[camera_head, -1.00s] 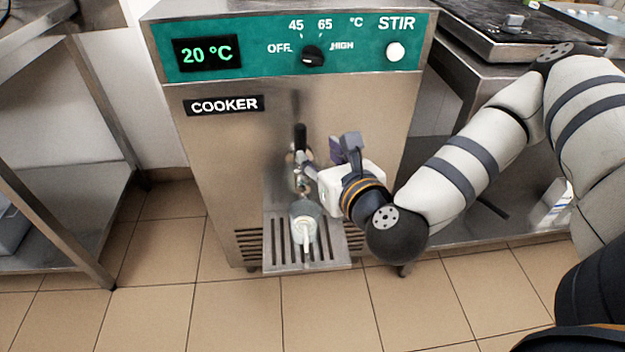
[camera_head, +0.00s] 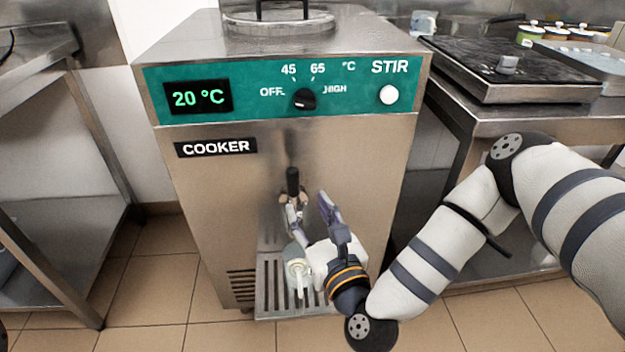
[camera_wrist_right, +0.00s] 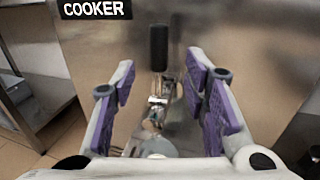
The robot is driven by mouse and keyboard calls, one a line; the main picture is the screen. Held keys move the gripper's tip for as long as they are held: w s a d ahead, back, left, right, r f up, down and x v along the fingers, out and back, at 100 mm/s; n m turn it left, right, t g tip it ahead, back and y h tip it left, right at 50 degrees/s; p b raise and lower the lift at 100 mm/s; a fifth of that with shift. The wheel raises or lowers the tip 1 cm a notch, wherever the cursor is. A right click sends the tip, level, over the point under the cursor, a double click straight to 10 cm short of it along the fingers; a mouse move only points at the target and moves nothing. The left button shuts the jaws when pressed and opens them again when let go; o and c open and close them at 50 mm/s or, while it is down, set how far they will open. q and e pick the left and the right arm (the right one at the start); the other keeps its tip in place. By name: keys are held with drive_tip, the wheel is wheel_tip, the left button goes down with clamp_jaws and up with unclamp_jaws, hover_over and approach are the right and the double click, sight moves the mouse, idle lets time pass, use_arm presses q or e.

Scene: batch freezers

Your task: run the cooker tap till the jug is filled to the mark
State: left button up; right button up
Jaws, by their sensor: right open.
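The cooker tap has a black upright handle (camera_head: 293,182) and a metal body on the cooker's front; the handle also shows in the right wrist view (camera_wrist_right: 158,48). The jug (camera_head: 297,268), pale and see-through with a white handle, stands on the slotted drip tray (camera_head: 264,290) below the tap. Its fill level and mark cannot be made out, nor any stream. My right gripper (camera_wrist_right: 160,88) is open, its purple-padded fingers spread left and right below the tap handle, apart from it. In the head view it (camera_head: 309,212) is just right of the tap.
The cooker's panel has a 20 °C display (camera_head: 198,97), a black knob (camera_head: 304,99) at the top and a white STIR button (camera_head: 388,94). A steel table (camera_head: 540,110) stands right, a steel shelf unit (camera_head: 60,180) left. Floor in front is tiled.

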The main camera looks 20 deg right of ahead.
sight(295, 185)
drive_tip(key=w, duration=0.9)
drive_tip(key=shift+w, duration=0.25)
drive_tip(key=shift+c, duration=0.6)
clamp_jaws()
